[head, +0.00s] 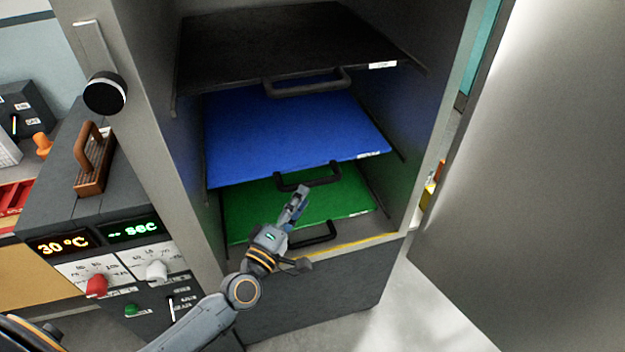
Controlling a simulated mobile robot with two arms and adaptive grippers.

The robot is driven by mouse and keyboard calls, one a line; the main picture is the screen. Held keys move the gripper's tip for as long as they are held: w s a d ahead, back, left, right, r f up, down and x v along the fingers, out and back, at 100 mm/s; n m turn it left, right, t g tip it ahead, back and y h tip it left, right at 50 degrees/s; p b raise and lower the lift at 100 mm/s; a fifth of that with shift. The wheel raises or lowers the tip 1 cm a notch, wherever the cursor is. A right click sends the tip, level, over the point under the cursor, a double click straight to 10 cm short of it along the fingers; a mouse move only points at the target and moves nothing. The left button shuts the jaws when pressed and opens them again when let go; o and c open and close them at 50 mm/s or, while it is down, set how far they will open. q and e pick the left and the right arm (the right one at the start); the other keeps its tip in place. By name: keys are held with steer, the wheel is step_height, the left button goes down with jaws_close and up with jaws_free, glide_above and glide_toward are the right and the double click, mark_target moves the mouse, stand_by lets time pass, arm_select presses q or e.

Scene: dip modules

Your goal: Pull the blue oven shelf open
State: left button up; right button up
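The blue oven shelf (285,130) is the middle of three shelves in the open oven. Its black handle (308,179) is on its front edge and hangs over the green shelf. My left gripper (302,228) is in front of the oven, below the blue shelf's handle. Its fingers look spread apart with nothing between them. The upper finger's tip shows just below the handle; I cannot tell whether it touches. My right gripper is not in view.
A black shelf (290,40) is above and a green shelf (335,205) below, each with a black handle. The open oven door (540,170) stands at the right. A control panel (100,240) with knobs is at the left. Clear floor (420,310) shows at the lower right.

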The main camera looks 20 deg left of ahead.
mark_target(311, 181)
arm_select(q)
steer(key=x, duration=0.5)
steer(key=shift+w+d, duration=0.1)
steer(key=shift+w, duration=0.25)
steer(key=shift+c, duration=0.4)
jaws_close()
